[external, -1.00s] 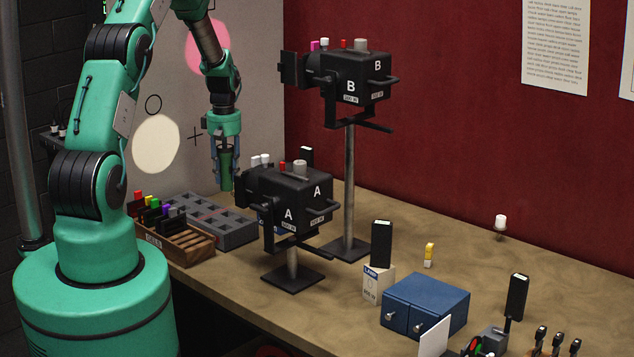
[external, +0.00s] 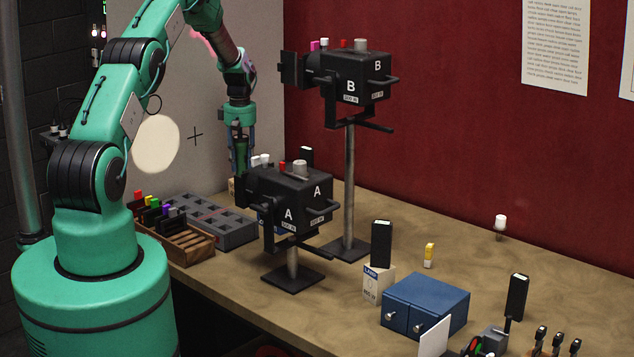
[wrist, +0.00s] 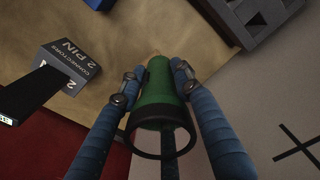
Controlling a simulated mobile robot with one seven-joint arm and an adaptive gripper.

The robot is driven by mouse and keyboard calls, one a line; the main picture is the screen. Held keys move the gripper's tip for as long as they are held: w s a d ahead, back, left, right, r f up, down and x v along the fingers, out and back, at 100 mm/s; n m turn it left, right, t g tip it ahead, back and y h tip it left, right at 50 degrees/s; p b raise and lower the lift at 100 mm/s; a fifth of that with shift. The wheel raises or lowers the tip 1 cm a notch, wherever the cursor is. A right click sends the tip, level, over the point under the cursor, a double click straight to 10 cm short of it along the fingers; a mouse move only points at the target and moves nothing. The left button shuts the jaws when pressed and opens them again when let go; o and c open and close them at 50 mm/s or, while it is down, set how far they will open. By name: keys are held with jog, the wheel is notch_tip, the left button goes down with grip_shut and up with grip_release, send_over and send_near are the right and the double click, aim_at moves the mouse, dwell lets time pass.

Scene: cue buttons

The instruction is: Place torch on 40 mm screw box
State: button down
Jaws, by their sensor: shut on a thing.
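My gripper (external: 240,158) is behind and left of the lamp head marked A, in the external view. In the wrist view its two blue fingers (wrist: 160,85) are shut on the green torch (wrist: 157,88), whose dark round open end faces the camera. The torch's far end points towards the tabletop. A small tan box (external: 232,188) shows partly beneath the gripper in the external view; its label cannot be read, so I cannot tell if it is the 40 mm screw box. Whether the torch touches it is hidden.
A grey box labelled 2 PIN connectors (wrist: 70,65) stands left of the torch in the wrist view, with a black item on it. Lamp head A (external: 290,195) stands close to my gripper. A grey compartment tray (external: 215,225) lies in front.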

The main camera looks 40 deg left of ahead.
aim_at(244, 169)
jog(key=shift+w+a, duration=0.5)
jog(key=shift+w, duration=0.4)
jog(key=shift+f, duration=0.1)
jog(key=shift+f+p, duration=0.45)
jog(key=shift+f, duration=1.25)
jog(key=shift+f, duration=0.2)
jog(key=c, duration=1.2)
grip_release()
jog(key=shift+r, duration=0.2)
notch_tip(244, 169, up, 12)
jog(key=shift+b, duration=0.75)
